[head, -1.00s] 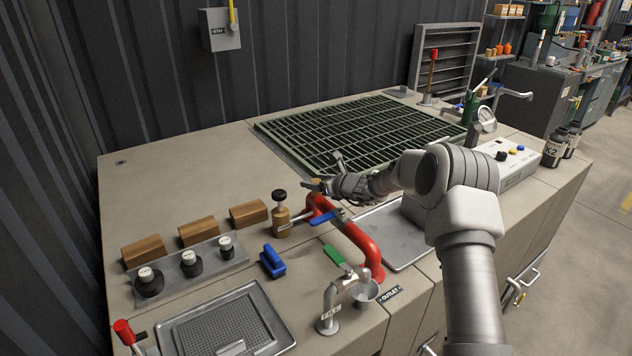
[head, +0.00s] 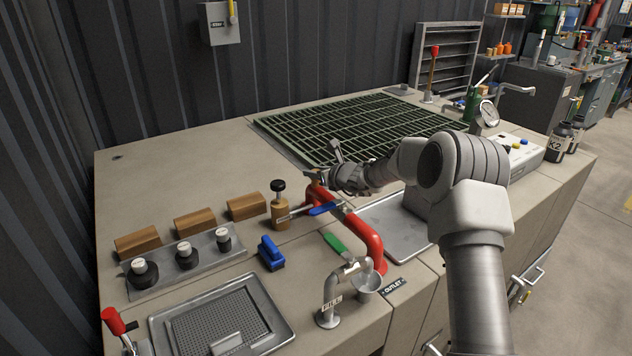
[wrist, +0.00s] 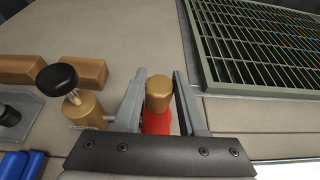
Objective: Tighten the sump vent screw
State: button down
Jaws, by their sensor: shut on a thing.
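The vent screw is a brass round-headed piece (wrist: 159,93) standing upright on top of the red pipe (wrist: 157,123) in the wrist view. My gripper (wrist: 160,84) has one finger on each side of it and is shut on it. In the head view my gripper (head: 320,178) is at the upper end of the curved red pipe (head: 366,242), coming in from the right. The screw is small and mostly hidden by the fingers there. The screw's threads and seat cannot be made out.
A brass valve with a black knob (head: 279,206) stands close left of my gripper. A green grating (head: 355,125) is behind. Wooden blocks (head: 194,222) stand left.

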jog(key=shift+w+f+m+t+h+b, duration=0.1)
jog(key=shift+m+t+h+b, duration=1.1)
jog(key=shift+b, duration=5.6)
jog(key=shift+r+m+h+b, duration=0.25)
jog(key=shift+m+h+b, duration=0.35)
jog(key=shift+b, duration=0.4)
jog(key=shift+c, duration=2.3)
grip_release()
jog(key=shift+f, duration=0.1)
jog(key=shift+s, duration=0.2)
jog(key=v, duration=1.7)
jog(key=shift+r+p, duration=0.45)
